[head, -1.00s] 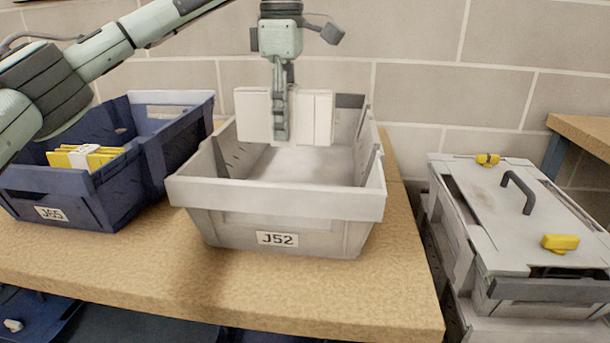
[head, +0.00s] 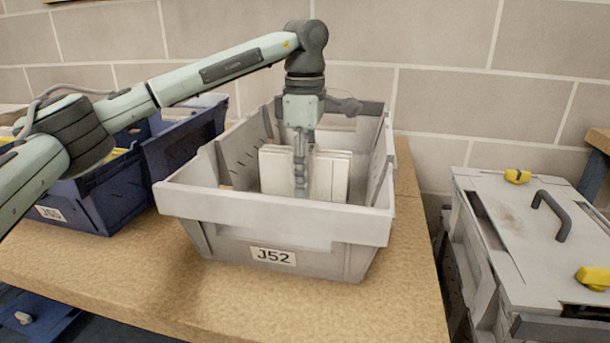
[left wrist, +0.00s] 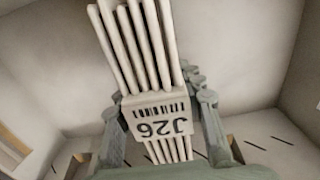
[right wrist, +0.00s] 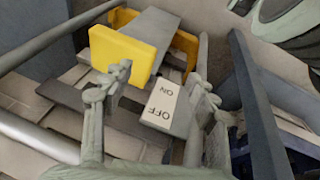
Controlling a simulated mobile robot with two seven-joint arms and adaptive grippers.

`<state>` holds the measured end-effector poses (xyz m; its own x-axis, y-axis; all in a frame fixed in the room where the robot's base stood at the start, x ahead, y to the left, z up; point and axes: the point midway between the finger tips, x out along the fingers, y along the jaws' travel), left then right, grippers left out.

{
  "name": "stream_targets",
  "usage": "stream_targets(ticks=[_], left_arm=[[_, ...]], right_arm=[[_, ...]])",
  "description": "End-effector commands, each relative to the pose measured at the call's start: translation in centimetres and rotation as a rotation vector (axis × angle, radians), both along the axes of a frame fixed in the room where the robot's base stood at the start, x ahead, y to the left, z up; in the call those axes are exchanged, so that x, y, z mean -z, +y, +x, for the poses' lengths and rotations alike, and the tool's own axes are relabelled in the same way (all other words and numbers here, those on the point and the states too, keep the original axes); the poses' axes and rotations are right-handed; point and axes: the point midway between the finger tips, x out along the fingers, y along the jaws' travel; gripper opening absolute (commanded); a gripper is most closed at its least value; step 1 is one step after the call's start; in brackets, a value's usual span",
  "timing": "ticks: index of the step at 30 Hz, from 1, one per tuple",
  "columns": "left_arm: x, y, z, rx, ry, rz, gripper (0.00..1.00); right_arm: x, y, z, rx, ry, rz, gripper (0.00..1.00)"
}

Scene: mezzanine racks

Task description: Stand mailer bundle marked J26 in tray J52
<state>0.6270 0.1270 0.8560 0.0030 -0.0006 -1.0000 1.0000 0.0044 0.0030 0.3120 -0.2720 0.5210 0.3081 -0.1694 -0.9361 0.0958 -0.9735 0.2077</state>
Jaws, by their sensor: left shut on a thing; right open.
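The white mailer bundle (head: 326,174) is upright inside the grey tray J52 (head: 275,228), below the tray's rim. My left gripper (head: 301,186) reaches down from above and is shut on the bundle. In the left wrist view the bundle (left wrist: 140,50) shows as several white mailers with a J26 label band (left wrist: 159,122) between my fingers. Whether its lower edge touches the tray floor is hidden by the front wall. My right gripper (right wrist: 155,85) is open, seen only in the right wrist view, around or near a yellow part and an ON/OFF plate.
A blue tray (head: 95,205) with yellow contents stands left of J52 on the wooden bench (head: 200,285). A grey cabinet (head: 520,230) with a dark handle and yellow knobs is to the right. A block wall is behind.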

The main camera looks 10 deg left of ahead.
Motion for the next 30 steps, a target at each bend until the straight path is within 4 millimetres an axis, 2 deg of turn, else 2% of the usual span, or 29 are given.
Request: stream_targets(ticks=[5,6,10,18,22,26,30], left_arm=[[0.4,0.0,0.0,0.0,0.001,0.0,0.07],[0.3,0.0,0.0,0.0,0.0,0.0,0.43],[0.3,0.0,0.0,0.0,0.001,0.0,0.59],[0.2,0.0,0.0,0.0,0.001,0.0,0.59],[-0.6,0.0,0.0,0.0,0.0,0.0,0.59],[-2.8,-0.1,0.0,0.001,-0.002,-0.001,0.59],[-6.0,-0.1,0.1,0.001,-0.003,-0.001,0.59]], right_arm=[[-0.1,0.0,-0.1,0.0,0.0,-0.001,0.59],[-0.2,0.0,-0.1,0.0,0.0,-0.001,0.59],[-0.2,0.0,-0.1,0.0,0.001,-0.001,0.59],[-0.2,0.0,-0.1,0.0,0.001,-0.001,0.59],[-0.1,0.0,0.0,-0.001,-0.003,0.0,0.59],[0.1,0.0,0.0,-0.002,-0.002,0.001,0.59],[0.6,-0.1,0.0,-0.001,0.01,0.001,0.59]])
